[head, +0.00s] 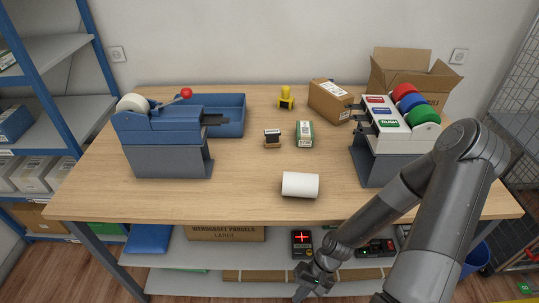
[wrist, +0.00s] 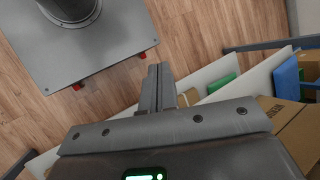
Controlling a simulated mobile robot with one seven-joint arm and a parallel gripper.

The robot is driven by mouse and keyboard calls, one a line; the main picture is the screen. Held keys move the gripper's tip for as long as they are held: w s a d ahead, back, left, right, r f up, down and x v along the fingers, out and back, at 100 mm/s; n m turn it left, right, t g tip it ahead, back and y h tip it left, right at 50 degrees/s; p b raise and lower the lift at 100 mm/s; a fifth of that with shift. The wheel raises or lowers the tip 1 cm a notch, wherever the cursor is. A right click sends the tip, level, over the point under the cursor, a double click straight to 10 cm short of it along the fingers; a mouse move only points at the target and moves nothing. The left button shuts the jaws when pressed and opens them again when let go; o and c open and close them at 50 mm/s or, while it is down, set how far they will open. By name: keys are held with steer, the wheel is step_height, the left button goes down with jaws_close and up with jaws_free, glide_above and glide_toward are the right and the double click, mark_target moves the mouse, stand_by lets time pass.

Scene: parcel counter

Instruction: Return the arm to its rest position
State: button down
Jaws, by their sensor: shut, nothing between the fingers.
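My gripper (head: 314,279) hangs low in front of the counter's front edge in the head view, beside the lower shelf. My arm comes in from the right, bent at a high elbow. In the wrist view the fingers of my gripper (wrist: 158,82) are together with nothing between them. Below them are the wooden floor and my base's grey plate. The gripper is apart from everything on the table (head: 245,168).
On the table are a blue dispenser (head: 165,145), a blue tray (head: 226,118), a white roll (head: 300,185), a label dispenser (head: 385,140), a closed carton (head: 330,101) and an open carton (head: 408,75). The lower shelf (head: 170,281) holds a large carton (head: 225,233) and devices near my gripper.

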steer(key=w+d+r+t+h, duration=0.25)
steer(key=w+d+r, duration=0.2)
steer(key=r, duration=0.55)
steer(key=w+d+r+t+h, duration=0.1)
steer(key=w+d+r+h, duration=0.3)
steer(key=r, duration=0.6)
steer(key=s+a+r+t, duration=0.1)
steer(key=s+r+t, duration=0.2)
steer(key=r, duration=0.9)
steer(key=s+a+r+t, duration=0.1)
steer(key=s+r+t, duration=0.2)
steer(key=r, duration=0.9)
steer(key=s, duration=0.3)
steer(key=shift+a+n+y, duration=0.3)
steer(key=shift+n+y, duration=0.05)
steer(key=shift+n, duration=0.05)
